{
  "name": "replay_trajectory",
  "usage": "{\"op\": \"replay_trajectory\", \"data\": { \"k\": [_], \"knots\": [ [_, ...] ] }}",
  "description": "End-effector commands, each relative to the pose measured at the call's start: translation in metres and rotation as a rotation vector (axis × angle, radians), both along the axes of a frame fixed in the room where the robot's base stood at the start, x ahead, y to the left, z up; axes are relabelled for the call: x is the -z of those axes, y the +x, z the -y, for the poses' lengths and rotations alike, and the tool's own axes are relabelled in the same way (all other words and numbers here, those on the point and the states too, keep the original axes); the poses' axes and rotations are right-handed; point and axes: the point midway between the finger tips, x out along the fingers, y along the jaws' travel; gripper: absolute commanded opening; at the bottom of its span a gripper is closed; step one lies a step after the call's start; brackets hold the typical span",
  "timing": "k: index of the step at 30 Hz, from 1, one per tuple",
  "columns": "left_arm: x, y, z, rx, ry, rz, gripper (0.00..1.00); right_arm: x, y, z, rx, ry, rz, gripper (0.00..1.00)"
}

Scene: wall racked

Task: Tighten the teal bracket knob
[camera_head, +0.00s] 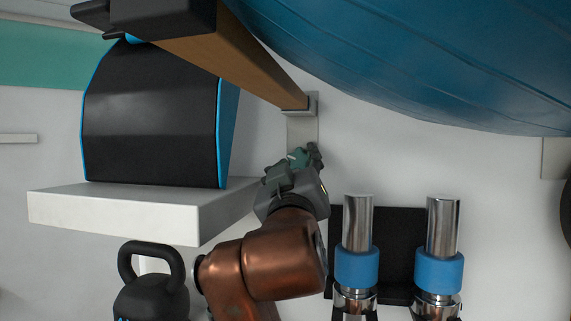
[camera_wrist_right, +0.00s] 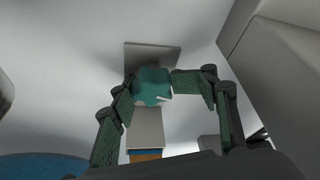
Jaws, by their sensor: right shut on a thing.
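The teal bracket knob (camera_head: 298,157) sits low on a light grey wall bracket (camera_head: 302,132) that carries a brown wooden bar. In the right wrist view the teal knob (camera_wrist_right: 151,86) lies between the two dark green fingers. My right gripper (camera_head: 293,166) reaches up to the wall and is shut on the knob; its fingers partly hide the knob in the head view. The bracket plate (camera_wrist_right: 150,54) shows behind the knob in the wrist view. A small white mark is on the knob's face. My left gripper is not in view.
A white shelf (camera_head: 120,211) with a black and blue bag-like object (camera_head: 150,115) stands left of my arm. A black kettlebell (camera_head: 150,285) is below. Chrome and blue handles (camera_head: 357,265) hang at right. A large blue ball (camera_head: 430,60) overhangs the upper right.

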Motion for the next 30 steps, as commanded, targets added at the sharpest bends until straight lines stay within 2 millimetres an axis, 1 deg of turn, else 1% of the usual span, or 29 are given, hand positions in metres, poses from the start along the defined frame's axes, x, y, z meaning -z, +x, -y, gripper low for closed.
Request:
{"op": "replay_trajectory", "data": {
  "k": [1, 6, 20, 21, 23, 30],
  "knots": [
    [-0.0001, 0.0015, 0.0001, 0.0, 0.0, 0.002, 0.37, -0.003, -0.0024, 0.005, 0.009, 0.023, 0.012, 0.18],
    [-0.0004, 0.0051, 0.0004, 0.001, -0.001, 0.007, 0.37, -0.0022, -0.0016, 0.0055, 0.01, 0.065, 0.019, 0.18],
    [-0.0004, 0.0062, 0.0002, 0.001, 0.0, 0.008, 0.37, -0.0007, -0.0004, 0.0064, 0.012, 0.078, 0.019, 0.18],
    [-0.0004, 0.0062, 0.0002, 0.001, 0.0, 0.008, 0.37, -0.0006, -0.0003, 0.0064, 0.012, 0.077, 0.019, 0.44],
    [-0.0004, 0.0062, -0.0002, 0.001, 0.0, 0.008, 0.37, -0.0003, 0.0, 0.0061, 0.012, 0.077, 0.018, 0.48],
    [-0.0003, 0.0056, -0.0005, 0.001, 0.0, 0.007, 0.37, 0.0004, 0.0008, 0.0048, 0.009, 0.076, 0.016, 0.48]
  ]
}}
